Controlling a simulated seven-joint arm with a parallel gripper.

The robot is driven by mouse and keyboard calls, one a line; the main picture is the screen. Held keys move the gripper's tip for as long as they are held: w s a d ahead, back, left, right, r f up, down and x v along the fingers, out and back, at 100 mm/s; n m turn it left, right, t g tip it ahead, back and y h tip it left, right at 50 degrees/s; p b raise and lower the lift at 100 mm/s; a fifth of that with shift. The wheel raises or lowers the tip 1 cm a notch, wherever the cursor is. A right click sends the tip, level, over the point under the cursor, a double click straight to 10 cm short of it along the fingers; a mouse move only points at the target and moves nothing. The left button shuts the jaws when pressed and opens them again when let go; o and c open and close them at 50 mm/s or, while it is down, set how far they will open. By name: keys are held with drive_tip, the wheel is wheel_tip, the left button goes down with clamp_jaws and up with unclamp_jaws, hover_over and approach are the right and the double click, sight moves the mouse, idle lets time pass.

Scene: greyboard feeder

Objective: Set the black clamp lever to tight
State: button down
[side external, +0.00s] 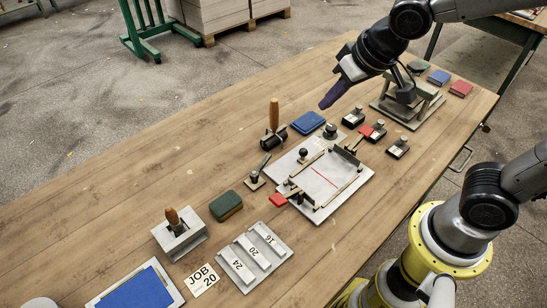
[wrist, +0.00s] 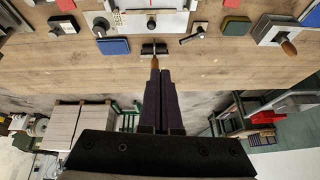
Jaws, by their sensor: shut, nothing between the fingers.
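A black lever (side external: 262,163) on a small light base stands on the table, left of the white feeder plate (side external: 355,200). It also shows in the wrist view as a small dark lever (wrist: 194,35), slanting, beside the plate. I cannot tell from its angle whether it is tight or loose. My gripper (side external: 325,104) has dark purple fingers, held together and empty, up above the table behind the plate. It is well apart from the lever. In the wrist view the fingertips (wrist: 156,72) overlap the wooden handle of a roller.
The roller (side external: 274,138) with its upright wooden handle stands near the lever. A blue pad (side external: 307,122), a green block (side external: 226,206) and a black knob (side external: 303,153) are around it. A metal block with a wooden-handled tool (side external: 181,236) is further left. The table's far left is clear.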

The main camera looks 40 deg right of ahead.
sight(262, 167)
drive_tip(key=a+f+n+g, duration=0.2)
drive_tip(key=a+f, duration=0.5)
drive_tip(key=shift+w+f, duration=0.3)
drive_tip(key=shift+w, duration=0.1)
drive_tip(key=shift+f, duration=0.1)
drive_tip(key=x, duration=0.9)
drive_tip(key=shift+d+f, duration=0.1)
drive_tip(key=shift+f, duration=0.15)
drive_tip(key=w, duration=0.3)
drive_tip(key=shift+f, duration=0.4)
drive_tip(key=shift+w+a+f, duration=0.1)
drive_tip(key=shift+w+a, duration=0.15)
drive_tip(key=shift+w, duration=0.3)
